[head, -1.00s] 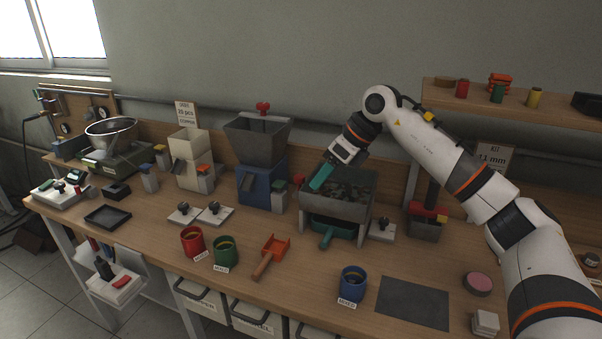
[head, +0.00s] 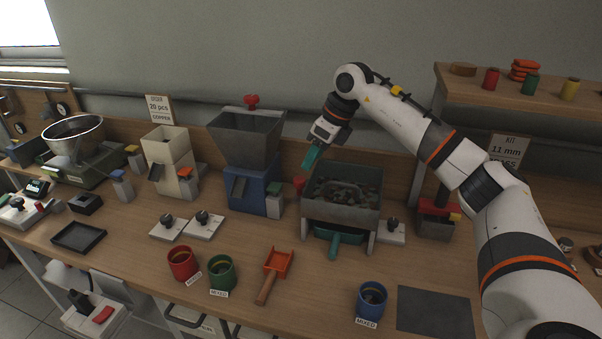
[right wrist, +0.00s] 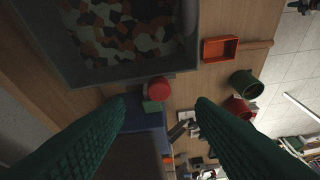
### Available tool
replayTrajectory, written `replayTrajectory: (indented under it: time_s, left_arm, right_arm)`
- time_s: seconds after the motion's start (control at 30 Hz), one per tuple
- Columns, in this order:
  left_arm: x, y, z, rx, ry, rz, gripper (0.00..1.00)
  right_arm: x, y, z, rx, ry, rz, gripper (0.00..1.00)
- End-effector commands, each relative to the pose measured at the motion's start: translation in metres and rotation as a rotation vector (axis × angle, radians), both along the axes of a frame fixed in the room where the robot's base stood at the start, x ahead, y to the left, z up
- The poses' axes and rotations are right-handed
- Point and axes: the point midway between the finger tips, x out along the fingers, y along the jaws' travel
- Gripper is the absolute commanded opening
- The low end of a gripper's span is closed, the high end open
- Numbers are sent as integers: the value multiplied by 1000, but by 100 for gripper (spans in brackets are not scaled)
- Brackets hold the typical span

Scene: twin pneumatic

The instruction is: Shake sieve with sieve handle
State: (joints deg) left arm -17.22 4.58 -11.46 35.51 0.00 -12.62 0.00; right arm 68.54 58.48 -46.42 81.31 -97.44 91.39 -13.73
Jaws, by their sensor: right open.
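The sieve (head: 340,208) is a grey box on legs holding many brown and grey pieces. Its wall (right wrist: 140,75) also shows in the right wrist view. A red knob at its left side (head: 299,182), seemingly the sieve handle, shows in the right wrist view as a round red end (right wrist: 157,87) beside the wall. My right gripper (head: 309,160) is open, with teal fingers, above the sieve's left edge and near the knob. In the right wrist view the knob lies between the spread fingers, apart from both. My left gripper is not in view.
A teal-handled tray (head: 335,238) sits under the sieve. A blue machine with a grey hopper (head: 247,140) stands close left. Red (head: 183,263), green (head: 222,272) and blue (head: 371,300) cups and an orange scoop (head: 275,268) are in front. A shelf (head: 520,95) is at right.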

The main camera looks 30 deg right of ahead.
Motion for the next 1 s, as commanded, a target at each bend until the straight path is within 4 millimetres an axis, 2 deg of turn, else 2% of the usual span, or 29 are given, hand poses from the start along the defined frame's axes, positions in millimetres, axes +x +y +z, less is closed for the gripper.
replayTrajectory:
  time_s: [0.2, 0.4, 0.8, 1.0]
  left_arm:
    - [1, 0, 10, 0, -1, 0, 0]
    - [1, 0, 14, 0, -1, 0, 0]
    - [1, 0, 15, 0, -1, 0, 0]
    - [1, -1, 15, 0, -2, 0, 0]
  right_arm:
    - [13, 11, -40, 2, 4, 2, 50]
    - [21, 17, -63, 1, 1, 2, 50]
    - [23, 18, -70, 1, 0, 0, 50]
    - [23, 18, -70, 1, 0, 0, 17]
